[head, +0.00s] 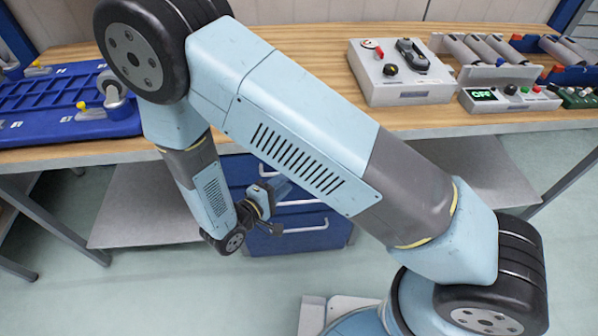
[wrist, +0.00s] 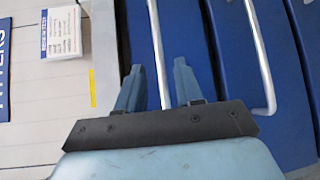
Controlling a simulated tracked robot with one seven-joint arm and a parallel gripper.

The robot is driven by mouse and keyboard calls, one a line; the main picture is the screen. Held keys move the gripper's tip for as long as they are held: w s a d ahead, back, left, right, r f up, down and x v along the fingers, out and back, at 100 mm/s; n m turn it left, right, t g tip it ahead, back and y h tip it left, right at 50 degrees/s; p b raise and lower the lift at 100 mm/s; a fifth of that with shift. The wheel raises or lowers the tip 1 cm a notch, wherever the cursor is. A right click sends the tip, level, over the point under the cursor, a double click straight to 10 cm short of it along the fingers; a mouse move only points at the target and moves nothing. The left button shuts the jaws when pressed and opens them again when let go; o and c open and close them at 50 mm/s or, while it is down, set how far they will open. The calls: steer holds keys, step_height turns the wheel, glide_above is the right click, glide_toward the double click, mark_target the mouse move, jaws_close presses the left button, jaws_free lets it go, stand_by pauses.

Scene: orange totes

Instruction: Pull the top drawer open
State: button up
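A blue drawer cabinet (head: 345,230) stands under the workbench, partly hidden behind my arm. Its drawers have pale bar handles (head: 300,229). In the wrist view the top drawer's front (wrist: 188,35) looks closed. Its handle (wrist: 157,40) runs lengthwise between the two fingers of my gripper (wrist: 158,80). The fingers are apart, one on each side of the bar, and a gap shows on both sides. I cannot tell how deep the bar sits between them. In the head view my gripper (head: 276,190) is at the cabinet's front, partly hidden.
A second drawer handle (wrist: 264,60) lies to the right in the wrist view. The wooden workbench (head: 290,52) is above the cabinet. It carries a blue tray (head: 50,105), a grey control box (head: 400,85) and a box with a green display (head: 505,98). Floor in front is clear.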

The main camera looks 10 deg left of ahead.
steer(key=x, duration=0.6)
steer(key=shift+w+d, duration=0.25)
jaws_close()
steer(key=shift+f, duration=0.1)
stand_by(0.3)
